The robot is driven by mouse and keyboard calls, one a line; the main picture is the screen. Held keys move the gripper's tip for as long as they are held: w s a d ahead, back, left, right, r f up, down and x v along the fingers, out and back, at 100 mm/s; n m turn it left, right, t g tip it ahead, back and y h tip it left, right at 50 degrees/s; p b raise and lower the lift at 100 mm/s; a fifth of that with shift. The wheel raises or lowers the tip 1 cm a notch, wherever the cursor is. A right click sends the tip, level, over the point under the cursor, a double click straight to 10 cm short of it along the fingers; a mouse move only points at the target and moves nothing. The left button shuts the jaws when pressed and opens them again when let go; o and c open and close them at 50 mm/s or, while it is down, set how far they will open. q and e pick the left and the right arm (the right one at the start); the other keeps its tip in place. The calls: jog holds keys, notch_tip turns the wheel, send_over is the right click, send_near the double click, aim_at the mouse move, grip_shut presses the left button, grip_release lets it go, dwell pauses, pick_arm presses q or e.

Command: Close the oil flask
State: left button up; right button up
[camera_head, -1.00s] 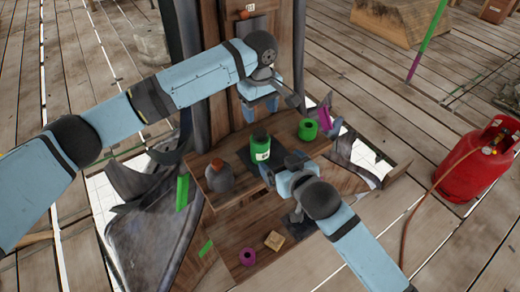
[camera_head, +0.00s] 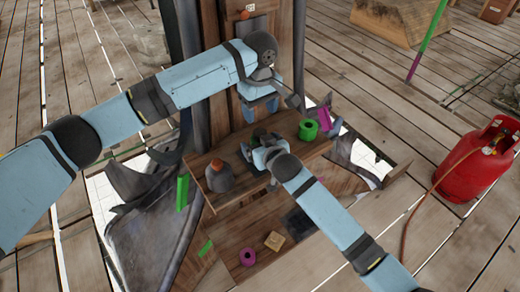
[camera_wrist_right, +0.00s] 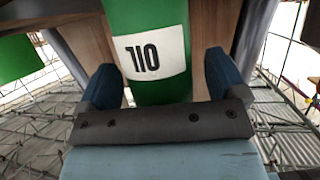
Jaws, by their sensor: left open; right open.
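The oil flask (camera_wrist_right: 145,16) is green with a white label reading OIL, shown upside down in the right wrist view. It stands between the two blue fingers of my right gripper (camera_head: 257,147), which is open around it with gaps on both sides. In the head view this gripper and its wrist hide most of the flask on the wooden shelf (camera_head: 240,200). The flask's top is too small and covered to tell if it is closed. My left gripper (camera_head: 263,107) is open in front of the wooden post, above and behind the flask.
A dark round bottle with an orange top (camera_head: 219,177) stands left of the flask. A green cup (camera_head: 308,130) and a magenta piece (camera_head: 321,115) are to its right. A magenta ring (camera_head: 248,257) and a tan block (camera_head: 274,241) lie on the lower board. A red gas cylinder (camera_head: 478,165) stands far right.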

aim_at(260, 132)
jog(key=c, duration=1.4)
grip_shut()
pick_arm(q)
jog(key=shift+r, duration=0.25)
jog(key=shift+f, duration=0.1)
jog(key=shift+f, duration=3.95)
